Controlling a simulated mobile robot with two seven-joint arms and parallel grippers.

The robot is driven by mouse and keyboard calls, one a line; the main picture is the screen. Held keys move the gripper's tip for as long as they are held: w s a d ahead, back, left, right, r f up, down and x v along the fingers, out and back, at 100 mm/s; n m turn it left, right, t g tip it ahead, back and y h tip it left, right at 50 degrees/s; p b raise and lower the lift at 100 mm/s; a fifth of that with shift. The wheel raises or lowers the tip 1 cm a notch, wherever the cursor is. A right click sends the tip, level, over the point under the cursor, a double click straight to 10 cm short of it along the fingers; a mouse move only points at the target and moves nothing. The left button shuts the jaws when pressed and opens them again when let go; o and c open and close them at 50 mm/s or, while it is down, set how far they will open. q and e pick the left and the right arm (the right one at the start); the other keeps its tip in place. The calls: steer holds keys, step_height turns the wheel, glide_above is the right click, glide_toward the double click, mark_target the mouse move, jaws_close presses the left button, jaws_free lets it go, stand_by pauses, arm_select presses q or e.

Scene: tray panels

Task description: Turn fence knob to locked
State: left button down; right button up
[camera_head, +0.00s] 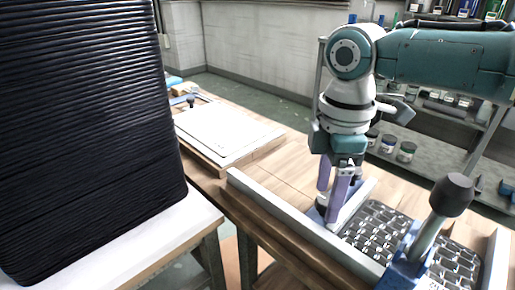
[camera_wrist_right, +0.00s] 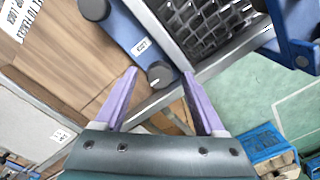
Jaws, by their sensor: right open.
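A blue fence bar (camera_wrist_right: 128,28) with a small white label carries a dark round knob (camera_wrist_right: 160,73) at one end. A second dark knob (camera_wrist_right: 95,8) shows farther along the bar. My right gripper (camera_wrist_right: 159,71) is open, with its purple fingers on either side of the near knob; I cannot tell whether they touch it. In the head view my right gripper (camera_head: 329,203) points down at the fence bar (camera_head: 314,214), and its fingers partly hide the knob. Whether the knob is locked cannot be read. My left gripper is not in view.
A metal rail (camera_head: 290,224) runs along the bench beside a patterned metal tray panel (camera_head: 375,226). A blue lever base (camera_head: 398,272) with a black-knobbed handle (camera_head: 452,195) stands at right. A tall dark ribbed block (camera_head: 85,130) fills the left. A white board (camera_head: 220,133) lies behind.

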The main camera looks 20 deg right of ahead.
steer(key=shift+f, duration=0.25)
steer(key=shift+c, duration=0.4)
jaws_close()
